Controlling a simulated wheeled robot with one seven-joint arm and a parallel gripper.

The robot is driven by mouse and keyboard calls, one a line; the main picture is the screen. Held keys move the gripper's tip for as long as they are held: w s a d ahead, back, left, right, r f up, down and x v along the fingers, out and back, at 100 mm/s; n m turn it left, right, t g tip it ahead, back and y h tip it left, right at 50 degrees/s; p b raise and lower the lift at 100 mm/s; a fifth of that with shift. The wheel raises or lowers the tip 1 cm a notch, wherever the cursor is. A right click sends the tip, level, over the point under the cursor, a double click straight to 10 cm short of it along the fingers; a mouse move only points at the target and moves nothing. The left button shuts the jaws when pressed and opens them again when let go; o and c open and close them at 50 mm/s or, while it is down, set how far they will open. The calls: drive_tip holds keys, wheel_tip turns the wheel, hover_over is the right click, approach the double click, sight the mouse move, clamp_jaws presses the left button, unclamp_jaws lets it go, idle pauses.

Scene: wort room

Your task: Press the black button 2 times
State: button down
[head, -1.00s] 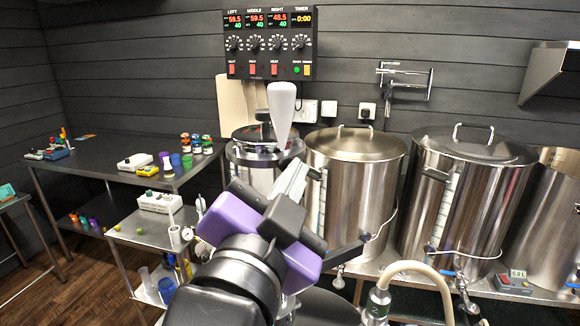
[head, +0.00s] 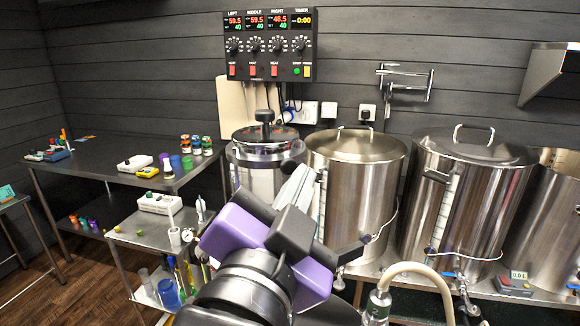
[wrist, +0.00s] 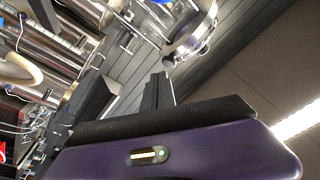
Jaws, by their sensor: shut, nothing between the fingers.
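My gripper (head: 298,182) points up and away in the head view, in front of the lidded steel vessel on the left. Its grey fingers are shut and empty; they also show end-on in the wrist view (wrist: 158,90). No thing is clearly a black button. A black knob (head: 264,116) stands on top of the left vessel's lid (head: 265,147), beyond and above the fingers. The wall control panel (head: 268,45) has black dials, red switches, and a green and a yellow button. A rounded steel part (wrist: 190,35) lies beyond the fingertips in the wrist view.
Two large steel kettles (head: 352,195) (head: 470,190) stand right of the vessel. A curved hose (head: 420,270) rises in front. A small display box (head: 514,284) sits lower right. A table (head: 100,165) at left carries small devices and jars; a low cart (head: 150,235) stands before it.

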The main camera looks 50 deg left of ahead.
drive_tip(key=shift+d, duration=0.1)
drive_tip(key=shift+s+d, duration=0.2)
drive_tip(key=shift+d, duration=0.6)
drive_tip(key=shift+s+d, duration=0.25)
drive_tip(key=shift+d, duration=0.5)
drive_tip(key=shift+s+d, duration=0.2)
drive_tip(key=shift+d, duration=0.6)
